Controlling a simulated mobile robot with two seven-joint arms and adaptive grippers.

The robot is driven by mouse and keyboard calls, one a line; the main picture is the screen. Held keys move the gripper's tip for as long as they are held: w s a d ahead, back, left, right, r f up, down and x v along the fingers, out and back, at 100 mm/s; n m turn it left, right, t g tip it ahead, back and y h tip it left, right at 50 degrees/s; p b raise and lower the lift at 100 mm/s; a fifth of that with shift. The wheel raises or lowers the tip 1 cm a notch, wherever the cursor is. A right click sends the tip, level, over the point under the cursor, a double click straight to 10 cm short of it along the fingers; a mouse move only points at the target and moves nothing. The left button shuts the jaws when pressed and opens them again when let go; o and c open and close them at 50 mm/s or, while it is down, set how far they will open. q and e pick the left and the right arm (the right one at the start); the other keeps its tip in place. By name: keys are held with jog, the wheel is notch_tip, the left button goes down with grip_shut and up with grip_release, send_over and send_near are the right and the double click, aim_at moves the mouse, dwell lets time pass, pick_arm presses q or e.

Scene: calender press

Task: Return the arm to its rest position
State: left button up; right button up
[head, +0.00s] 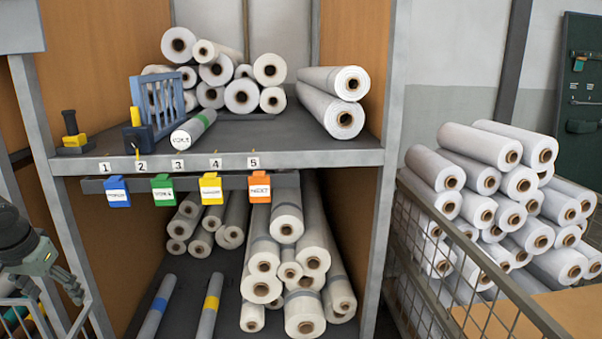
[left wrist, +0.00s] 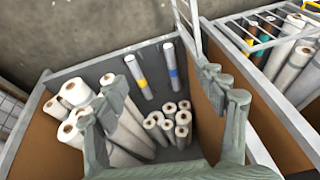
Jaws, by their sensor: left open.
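My left gripper (head: 52,288) is at the lower left edge of the head view, beside the shelf unit's left upright, with part of its arm cut off by the picture edge. In the left wrist view its fingers (left wrist: 165,105) are spread apart with nothing between them. Behind them that view shows the lower compartment with white rolls, a yellow-banded roll (left wrist: 138,77) and a blue-banded roll (left wrist: 173,70). The gripper touches none of these rolls as far as I can see. My right gripper is out of view.
The upper shelf (head: 310,135) carries white rolls, a blue rack (head: 160,105) and a green-banded roll (head: 194,130). Blue, green, yellow and orange tags (head: 260,187) hang under numbers along its front. A wire cage (head: 440,270) of rolls stands at right.

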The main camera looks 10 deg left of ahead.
pick_arm(q)
jog(key=s+d+f, duration=0.2)
jog(key=s+f, duration=0.4)
jog(key=f, duration=0.7)
jog(key=s+d+f+m, duration=0.1)
jog(key=s+d+f, duration=0.3)
jog(key=d+f, duration=0.3)
jog(key=s+d+f+m, duration=0.1)
jog(key=s+d+f, duration=0.3)
jog(key=d+f, duration=0.4)
jog(key=shift+s+d+f+m+g+h+p, duration=0.3)
jog(key=shift+s+d+m+g+p, duration=0.1)
jog(key=shift+d, duration=0.2)
jog(key=shift+m, duration=0.6)
jog(key=d, duration=0.3)
jog(key=d+f, duration=0.1)
jog(key=d, duration=0.3)
jog(key=s+d, duration=0.1)
jog(key=d, duration=0.3)
jog(key=shift+d+f, duration=0.15)
jog(key=shift+f, duration=0.1)
jog(key=shift+c, duration=0.2)
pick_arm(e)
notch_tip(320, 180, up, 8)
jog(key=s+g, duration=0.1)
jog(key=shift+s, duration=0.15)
